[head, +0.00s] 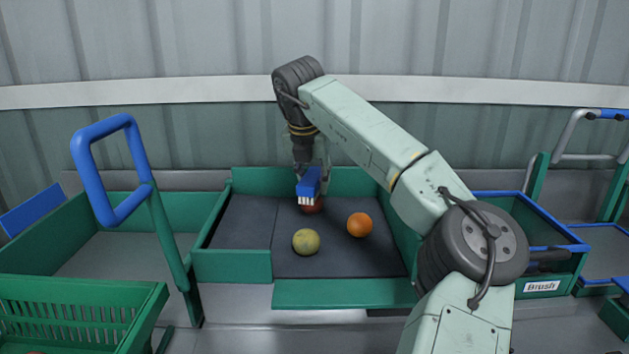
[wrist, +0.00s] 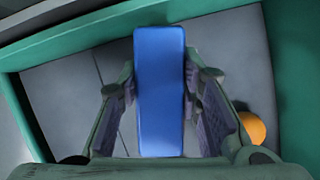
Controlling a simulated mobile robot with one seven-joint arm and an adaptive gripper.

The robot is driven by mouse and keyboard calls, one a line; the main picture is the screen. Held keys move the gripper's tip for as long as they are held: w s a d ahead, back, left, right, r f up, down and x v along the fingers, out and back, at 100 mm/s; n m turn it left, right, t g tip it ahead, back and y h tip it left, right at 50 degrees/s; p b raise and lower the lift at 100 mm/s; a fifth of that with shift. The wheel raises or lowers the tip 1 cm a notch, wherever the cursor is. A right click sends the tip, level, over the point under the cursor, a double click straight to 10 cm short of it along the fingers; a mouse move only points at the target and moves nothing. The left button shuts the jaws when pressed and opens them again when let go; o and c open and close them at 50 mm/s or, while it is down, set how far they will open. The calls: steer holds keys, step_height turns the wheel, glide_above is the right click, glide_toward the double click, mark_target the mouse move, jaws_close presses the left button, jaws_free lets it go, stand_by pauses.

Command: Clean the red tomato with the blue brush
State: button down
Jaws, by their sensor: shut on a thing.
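My gripper (head: 313,172) is shut on the blue brush (head: 309,183). The brush's white bristles point down over the red tomato (head: 311,207) in the green tray; I cannot tell for sure whether they touch it. The brush hides the upper part of the tomato. In the wrist view the blue brush (wrist: 160,90) lies between the two fingers (wrist: 163,110) and the red tomato is hidden. An orange tomato (head: 359,225) and a yellow-green tomato (head: 305,242) lie in the same tray, nearer the front. The orange one also shows in the wrist view (wrist: 253,128).
The green tray (head: 232,266) has raised walls and a dark floor with free room on its left. A green slotted basket (head: 80,310) and a blue handle (head: 108,170) stand at left. A bin labelled "Brush" (head: 542,287) stands at right, partly behind my arm.

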mark_target(317, 168)
steer(key=shift+s+a+b, duration=0.2)
steer(key=shift+s+b, duration=0.25)
steer(key=shift+s, duration=0.2)
steer(key=shift+s+a+b, duration=0.15)
steer(key=shift+s+b, duration=0.25)
steer(key=shift+s, duration=0.2)
steer(key=shift+w, duration=0.1)
steer(key=shift+w+d+r+p, duration=0.15)
steer(key=shift+w+p, duration=0.25)
steer(key=shift+p, duration=0.2)
steer(key=shift+w+d+p, duration=0.25)
steer(key=shift+w+p, duration=0.5)
steer(key=shift+w, duration=0.05)
steer(key=shift+w+d+p, duration=0.2)
steer(key=shift+w+p, duration=0.5)
steer(key=shift+w, duration=0.1)
step_height(317, 168, up, 3)
steer(key=p, duration=0.3)
steer(key=shift+w+r, duration=0.15)
steer(key=shift+r, duration=0.05)
steer(key=shift+r+p, duration=0.45)
steer(key=shift+r, duration=0.7)
